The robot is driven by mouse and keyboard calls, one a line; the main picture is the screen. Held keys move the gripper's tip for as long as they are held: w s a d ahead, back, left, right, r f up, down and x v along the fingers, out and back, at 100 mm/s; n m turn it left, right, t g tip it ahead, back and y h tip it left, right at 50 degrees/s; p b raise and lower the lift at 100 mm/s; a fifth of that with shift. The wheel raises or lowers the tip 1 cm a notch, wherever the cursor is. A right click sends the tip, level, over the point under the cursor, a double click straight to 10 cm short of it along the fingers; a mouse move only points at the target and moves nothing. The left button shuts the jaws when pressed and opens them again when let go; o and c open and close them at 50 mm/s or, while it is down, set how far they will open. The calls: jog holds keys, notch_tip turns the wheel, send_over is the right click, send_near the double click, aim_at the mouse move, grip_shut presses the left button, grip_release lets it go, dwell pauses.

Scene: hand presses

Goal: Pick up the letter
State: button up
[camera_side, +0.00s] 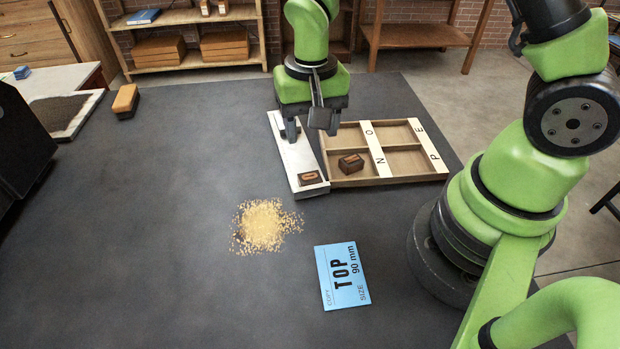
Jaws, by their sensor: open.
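A dark letter block (350,163) with an orange-brown face lies in the near left compartment of the wooden tray (402,180), beside the strip marked N. A similar block (310,178) sits at the near end of the pale metal composing stick (291,155), left of the tray. The character on each block is too small to read. My gripper (311,130) is open, pointing down over the stick and the tray's left edge. No block shows between its fingers. Its exact height is unclear, and it hides part of the stick's far end and the tray's far left corner.
White strips (376,148) on the tray carry O, N, E and P. A tan-topped block (125,101) stands far left.

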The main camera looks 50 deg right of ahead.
aim_at(309, 175)
jog(key=f, duration=1)
jog(key=shift+a, duration=0.25)
jog(key=c, duration=0.5)
jog(key=shift+o, duration=0.2)
jog(key=o, duration=0.5)
jog(key=shift+c, duration=0.2)
